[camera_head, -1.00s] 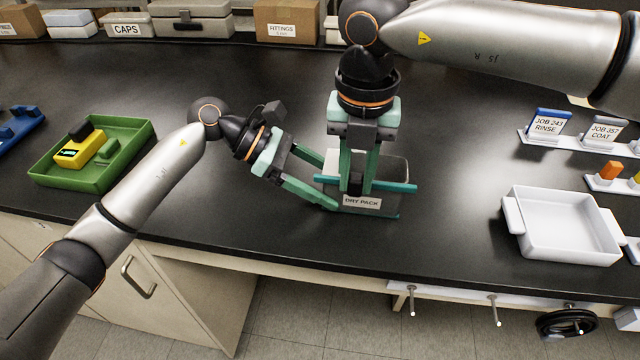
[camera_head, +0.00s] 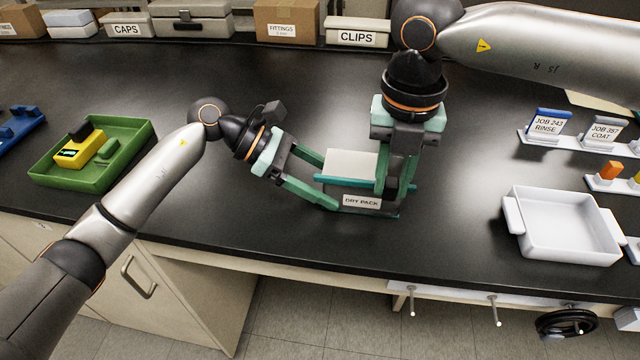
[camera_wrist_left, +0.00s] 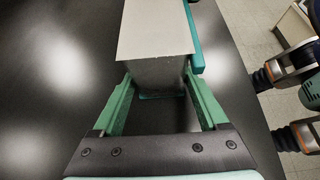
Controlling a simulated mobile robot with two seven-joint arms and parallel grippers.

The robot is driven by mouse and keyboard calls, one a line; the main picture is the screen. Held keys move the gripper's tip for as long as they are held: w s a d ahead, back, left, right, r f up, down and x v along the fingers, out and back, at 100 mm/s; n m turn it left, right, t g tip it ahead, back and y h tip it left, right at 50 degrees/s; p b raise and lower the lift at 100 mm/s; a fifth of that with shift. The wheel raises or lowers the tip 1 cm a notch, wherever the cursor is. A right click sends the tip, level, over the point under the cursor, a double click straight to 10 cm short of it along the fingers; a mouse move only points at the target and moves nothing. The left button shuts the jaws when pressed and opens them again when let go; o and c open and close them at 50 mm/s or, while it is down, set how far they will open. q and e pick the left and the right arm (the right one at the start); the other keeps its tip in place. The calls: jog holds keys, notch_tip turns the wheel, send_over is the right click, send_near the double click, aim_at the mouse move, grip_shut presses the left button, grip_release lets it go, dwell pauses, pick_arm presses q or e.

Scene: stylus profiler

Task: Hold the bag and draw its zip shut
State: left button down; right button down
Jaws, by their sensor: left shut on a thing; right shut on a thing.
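The grey bag (camera_head: 350,165), labelled DRY PACK, stands on the dark bench with a teal zip strip (camera_head: 340,181) across it. My left gripper (camera_head: 328,187) is shut on the bag's left side. In the left wrist view, the bag (camera_wrist_left: 155,35) sits between the fingers of my left gripper (camera_wrist_left: 160,90), with the teal strip (camera_wrist_left: 194,45) along its right side. My right gripper (camera_head: 393,190) is shut at the right end of the strip, its fingers pointing down. The zip slider is hidden by those fingers.
A green tray (camera_head: 132,165) with a yellow device (camera_head: 82,150) lies left. A white tray (camera_head: 560,250) stands right, near card holders (camera_head: 548,125). Boxes line the back. The bench around the bag is clear.

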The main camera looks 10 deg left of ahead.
pick_arm(q)
jog(key=shift+a+f, duration=0.1)
jog(key=shift+f, duration=0.2)
pick_arm(e)
jog(key=shift+d, duration=1.65)
jog(key=c, duration=0.6)
grip_release()
jog(key=shift+r, duration=0.1)
jog(key=shift+r, duration=3.45)
notch_tip(320, 180, up, 12)
